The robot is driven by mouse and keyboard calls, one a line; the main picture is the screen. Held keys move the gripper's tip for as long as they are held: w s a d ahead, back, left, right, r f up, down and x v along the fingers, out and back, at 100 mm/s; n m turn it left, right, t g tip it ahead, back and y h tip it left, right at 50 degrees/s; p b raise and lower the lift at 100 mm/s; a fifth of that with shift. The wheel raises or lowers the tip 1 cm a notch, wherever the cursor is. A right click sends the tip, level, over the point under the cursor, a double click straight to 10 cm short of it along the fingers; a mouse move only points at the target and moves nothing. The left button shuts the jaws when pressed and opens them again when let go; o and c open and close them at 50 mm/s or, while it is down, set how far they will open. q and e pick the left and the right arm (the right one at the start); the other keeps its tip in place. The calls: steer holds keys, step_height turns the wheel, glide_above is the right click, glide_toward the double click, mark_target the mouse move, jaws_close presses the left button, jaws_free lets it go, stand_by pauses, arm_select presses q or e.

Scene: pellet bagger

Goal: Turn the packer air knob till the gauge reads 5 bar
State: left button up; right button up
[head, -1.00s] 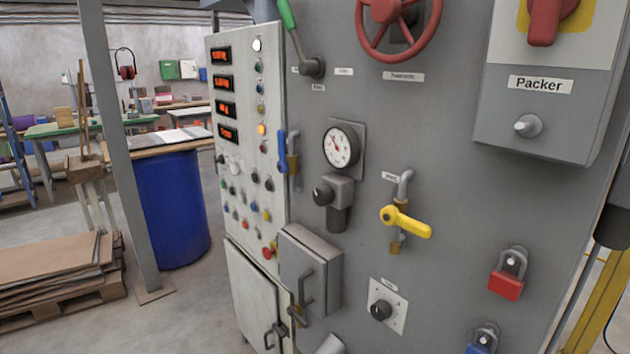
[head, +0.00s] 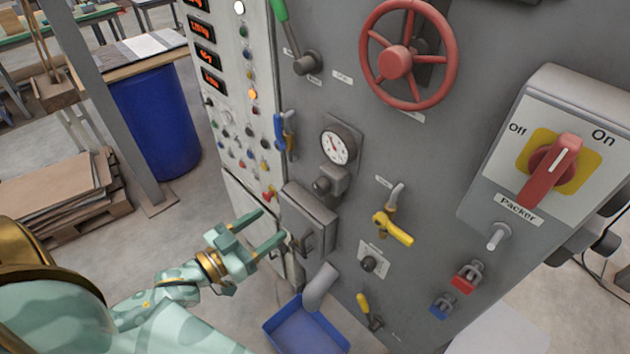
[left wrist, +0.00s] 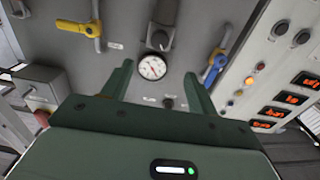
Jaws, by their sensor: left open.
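The round white gauge (head: 338,147) is on the grey machine front, with a red needle; its reading is too small to tell. Just below it is a grey regulator (head: 334,178) with a black knob (head: 322,185) facing out. My left gripper (head: 273,227) is open and empty, below and left of the knob and apart from it, in front of the grey handled box. In the left wrist view the scene is upside down; the gauge (left wrist: 152,67) shows between the open fingers (left wrist: 159,72), and the dark regulator (left wrist: 165,15) is above it. My right gripper is not in view.
Near the knob are the blue-handled valve (head: 281,131), yellow-handled valve (head: 393,229) and grey handled box (head: 308,219). A red handwheel (head: 397,62) is above. The Packer switch box (head: 550,150) is at right. A grey spout (head: 320,287) hangs over a blue bin (head: 292,333).

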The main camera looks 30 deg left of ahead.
mark_target(317, 191)
arm_select(q)
steer(key=p+x, duration=0.1)
steer(key=x, duration=1.4)
steer(key=shift+s+d, duration=0.1)
steer(key=c, duration=1)
